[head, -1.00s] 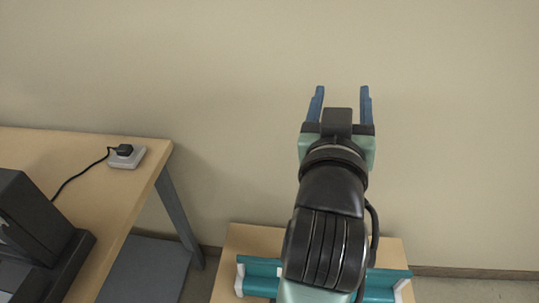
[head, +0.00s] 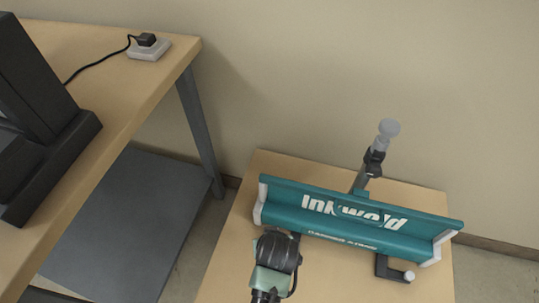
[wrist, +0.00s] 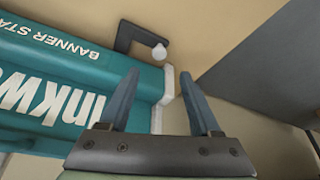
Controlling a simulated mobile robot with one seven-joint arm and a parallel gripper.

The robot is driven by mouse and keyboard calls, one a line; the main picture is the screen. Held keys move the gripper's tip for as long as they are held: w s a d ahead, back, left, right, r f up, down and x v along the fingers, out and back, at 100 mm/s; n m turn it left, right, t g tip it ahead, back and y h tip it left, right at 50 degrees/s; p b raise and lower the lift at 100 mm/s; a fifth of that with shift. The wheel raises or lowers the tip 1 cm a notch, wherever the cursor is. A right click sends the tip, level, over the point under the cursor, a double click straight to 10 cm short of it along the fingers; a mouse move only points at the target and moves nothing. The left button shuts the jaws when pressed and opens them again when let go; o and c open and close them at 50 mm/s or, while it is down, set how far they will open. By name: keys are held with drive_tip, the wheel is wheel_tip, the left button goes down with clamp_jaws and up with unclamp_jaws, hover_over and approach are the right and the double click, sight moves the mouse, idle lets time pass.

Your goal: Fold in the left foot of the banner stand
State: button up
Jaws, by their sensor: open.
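The teal banner stand (head: 350,222) lies on a low wooden table, with white caps at both ends. Its right foot (head: 390,270), a dark bent bar with a white tip, sticks out from the front side. The left foot is hidden behind my arm in the head view. The wrist view, where the stand's lettering is upside down, shows the left foot (wrist: 124,38) sticking out from the stand, bent, with a white tip. My gripper (wrist: 160,78) is open and empty, its fingers near the white left end cap (wrist: 168,84), the foot beyond them. In the head view its fingers are hidden.
A grey-knobbed post (head: 379,150) stands behind the banner stand. A higher wooden workbench (head: 130,90) at left carries a black machine (head: 45,130) and a plug in a socket (head: 150,46). A grey lower shelf (head: 120,225) is under the bench. The wall is close behind.

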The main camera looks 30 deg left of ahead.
drive_tip(key=b+x, duration=0.3)
drive_tip(key=x, duration=0.6)
drive_tip(key=shift+w+a+f, duration=0.1)
drive_tip(key=shift+w+f, duration=0.05)
drive_tip(key=shift+f, duration=0.15)
drive_tip(key=shift+c, duration=0.3)
clamp_jaws()
idle(0.6)
